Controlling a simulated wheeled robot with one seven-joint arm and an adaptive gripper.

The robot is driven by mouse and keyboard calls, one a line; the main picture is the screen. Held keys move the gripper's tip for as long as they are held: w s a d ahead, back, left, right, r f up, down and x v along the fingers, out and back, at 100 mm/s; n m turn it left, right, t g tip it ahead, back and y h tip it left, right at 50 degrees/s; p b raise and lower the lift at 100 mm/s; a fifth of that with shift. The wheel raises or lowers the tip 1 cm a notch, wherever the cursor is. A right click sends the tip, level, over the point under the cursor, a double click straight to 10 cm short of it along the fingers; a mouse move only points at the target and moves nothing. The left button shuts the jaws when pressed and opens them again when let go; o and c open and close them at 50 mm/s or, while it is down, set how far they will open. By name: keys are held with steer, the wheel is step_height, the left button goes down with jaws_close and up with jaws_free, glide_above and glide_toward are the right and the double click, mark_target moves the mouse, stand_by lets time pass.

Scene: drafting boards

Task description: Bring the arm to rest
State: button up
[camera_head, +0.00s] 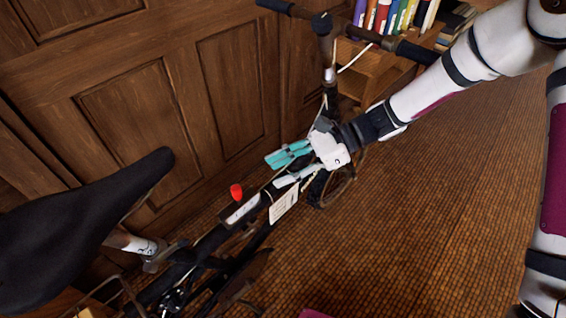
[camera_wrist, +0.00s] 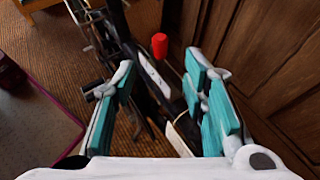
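My white arm reaches in from the upper right in the head view. My gripper (camera_head: 277,170) has teal finger pads and hangs over the front part of a dark bicycle (camera_head: 208,243). In the wrist view my gripper (camera_wrist: 163,105) is open, with a wide gap between its pads and nothing clamped there. The bicycle frame (camera_wrist: 150,72) shows beyond this gap. I cannot tell whether the fingers touch the bicycle.
A small red object (camera_head: 236,191) shows by the frame, and a white paper (camera_head: 284,205) hangs near the gripper. The black saddle (camera_head: 85,230) is at left. Wooden panelling (camera_head: 130,100) stands behind, and a bookshelf (camera_head: 375,72) behind the handlebar. Tiled floor (camera_head: 420,230) is clear at right.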

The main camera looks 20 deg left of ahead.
steer(key=s+d+r+n+t+h, duration=0.2)
steer(key=s+d+r+n+h, duration=0.15)
steer(key=d+r, duration=0.35)
steer(key=s+d+r+n+t+h, duration=0.1)
steer(key=s+d+r+n+h, duration=0.15)
steer(key=s+d+r, duration=0.45)
steer(key=s+d+r+n+t+h, duration=0.2)
steer(key=s+d+r+n, duration=0.15)
steer(key=d, duration=0.75)
steer(key=s+d+r+n+t+h, duration=0.2)
steer(key=s+d+t+h, duration=0.1)
steer(key=s+d, duration=0.6)
step_height(320, 180, up, 24)
steer(key=t+p, duration=0.3)
steer(key=p, duration=2)
steer(key=shift+w+d+t, duration=0.15)
steer(key=shift+w+t, duration=0.15)
steer(key=shift+f, duration=0.1)
